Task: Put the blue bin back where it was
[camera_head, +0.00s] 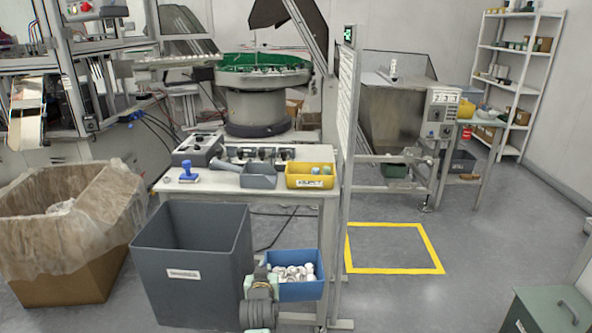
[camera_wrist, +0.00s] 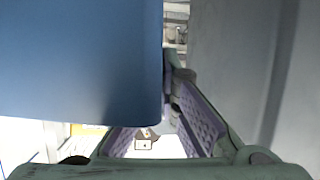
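The blue bin (camera_head: 300,291), filled with white caps (camera_head: 293,272), is low beside the right side of the big grey bin, by the white table's front leg. My gripper (camera_head: 262,275) is at the left edge of the blue bin, between it and the grey bin. In the wrist view, the blue bin's wall (camera_wrist: 80,60) fills the left and hides most of one finger. The other finger of my gripper (camera_wrist: 166,70) angles in to the wall's edge; the fingers look shut on that wall. Whether the bin touches the floor is hard to tell.
The yellow floor square (camera_head: 398,270) at right is empty. The grey bin (camera_head: 190,275) stands close on the left; its wall also fills the right of the wrist view (camera_wrist: 235,60). The white table (camera_head: 240,188) and a tall panel (camera_head: 346,130) stand behind. A green box (camera_head: 548,312) is at lower right.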

